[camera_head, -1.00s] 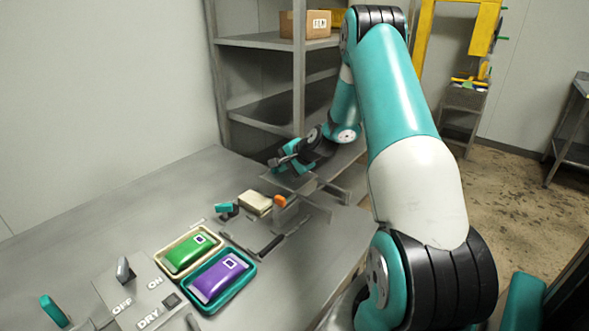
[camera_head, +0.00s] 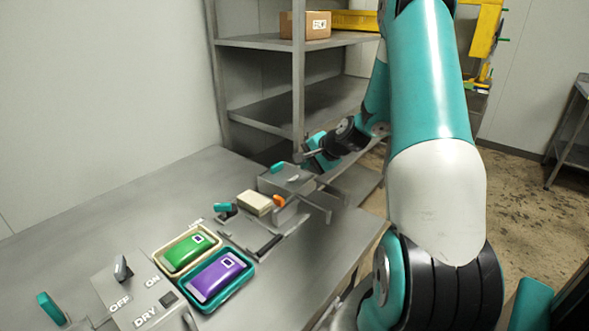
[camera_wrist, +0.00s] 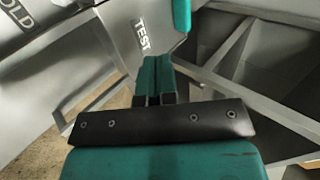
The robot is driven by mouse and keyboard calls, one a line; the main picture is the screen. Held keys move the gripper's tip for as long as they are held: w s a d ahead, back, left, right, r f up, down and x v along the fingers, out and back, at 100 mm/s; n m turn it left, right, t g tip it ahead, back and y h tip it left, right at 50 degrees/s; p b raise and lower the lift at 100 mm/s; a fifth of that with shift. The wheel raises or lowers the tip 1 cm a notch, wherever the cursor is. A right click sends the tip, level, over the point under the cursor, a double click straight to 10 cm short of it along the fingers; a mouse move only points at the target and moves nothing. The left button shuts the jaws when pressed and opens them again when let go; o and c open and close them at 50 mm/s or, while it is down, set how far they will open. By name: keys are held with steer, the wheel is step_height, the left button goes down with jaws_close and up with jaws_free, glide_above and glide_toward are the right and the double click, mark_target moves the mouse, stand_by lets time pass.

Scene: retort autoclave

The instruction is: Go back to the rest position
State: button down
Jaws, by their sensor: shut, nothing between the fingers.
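My gripper (camera_head: 306,158) is held near the table's far end, above and beyond a grey box with a teal handle (camera_head: 285,172). In the wrist view its two teal fingers (camera_wrist: 155,82) lie together, shut, with nothing seen between them. My arm arches over the right side of the table. Beyond the fingers, the wrist view shows a grey panel marked TEST (camera_wrist: 143,35) and a teal lever (camera_wrist: 182,14).
A green pouch (camera_head: 188,252) lies in a cream tray and a purple pouch (camera_head: 218,276) in a teal tray. An OFF/ON switch panel (camera_head: 140,300) is at the front left. A shelf rack (camera_head: 285,103) stands behind the table. The table's left part is clear.

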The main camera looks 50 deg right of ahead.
steer(key=s+a+r+n+g+y, duration=0.1)
steer(key=a+r+n, duration=0.3)
steer(key=a, duration=0.4)
steer(key=s+a+r+n+g+y+p, duration=0.1)
steer(key=a+r+n+g+y, duration=0.15)
steer(key=a, duration=0.55)
steer(key=s+a+r+n+y, duration=0.1)
steer(key=s+a+r+n, duration=0.1)
steer(key=a+r+n, duration=0.45)
steer(key=s+a+r+n+g, duration=0.2)
steer(key=s+a+n, duration=0.3)
steer(key=s+a, duration=0.4)
steer(key=s+a+r+n+g+h+p, duration=0.1)
steer(key=s+a+n+g, duration=0.3)
steer(key=s+a, duration=0.5)
steer(key=shift+s+r+n, duration=0.4)
steer(key=shift+s+n, duration=0.55)
steer(key=shift+n, duration=0.15)
